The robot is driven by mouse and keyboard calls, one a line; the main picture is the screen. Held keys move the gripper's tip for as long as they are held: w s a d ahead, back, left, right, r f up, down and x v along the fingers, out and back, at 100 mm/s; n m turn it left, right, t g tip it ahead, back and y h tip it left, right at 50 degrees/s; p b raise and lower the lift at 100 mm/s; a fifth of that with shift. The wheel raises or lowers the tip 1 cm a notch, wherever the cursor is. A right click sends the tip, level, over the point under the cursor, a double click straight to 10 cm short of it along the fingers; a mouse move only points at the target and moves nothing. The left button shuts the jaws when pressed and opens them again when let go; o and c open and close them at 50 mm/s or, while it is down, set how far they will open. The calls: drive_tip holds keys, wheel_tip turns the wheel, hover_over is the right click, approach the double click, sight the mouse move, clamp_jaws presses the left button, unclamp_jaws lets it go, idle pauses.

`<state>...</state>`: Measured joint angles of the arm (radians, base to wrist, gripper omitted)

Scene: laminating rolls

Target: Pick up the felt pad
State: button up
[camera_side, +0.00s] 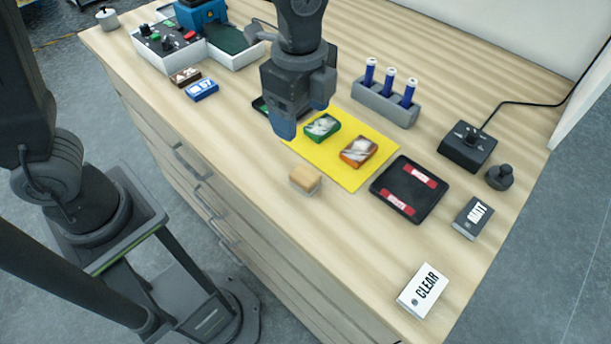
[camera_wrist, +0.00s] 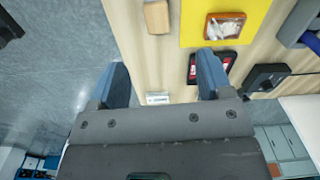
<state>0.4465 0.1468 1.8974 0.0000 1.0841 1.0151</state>
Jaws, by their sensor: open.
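A small tan block, which looks like the felt pad (camera_side: 305,179), lies on the wooden bench near its front edge, just off the yellow mat's near side. It also shows at the top of the wrist view (camera_wrist: 156,17), ahead of the fingers and not between them. My gripper (camera_side: 300,117) is above the bench and the mat's left part, up and to the left of the pad in the side view. In the wrist view the two blue fingers (camera_wrist: 163,78) are wide apart with nothing held.
The yellow mat (camera_side: 352,180) carries a green and an orange framed piece. A black tray (camera_side: 410,190) with red labels lies right of it. A grey rack (camera_side: 385,103) holds blue tubes behind. MATT (camera_side: 473,217) and CLEAR (camera_side: 423,290) boxes lie right. Bench around the pad is clear.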

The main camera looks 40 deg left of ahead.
sight(303, 172)
drive_tip(key=f, duration=0.9)
drive_tip(key=shift+d, duration=0.3)
drive_tip(key=shift+s+f, duration=0.15)
drive_tip(key=shift+f, duration=1.2)
drive_tip(key=shift+s+f, duration=0.1)
drive_tip(key=shift+f, duration=1.25)
drive_tip(key=shift+c, duration=0.3)
drive_tip(key=c, duration=1)
drive_tip(key=shift+o, duration=0.2)
drive_tip(key=shift+r, duration=0.2)
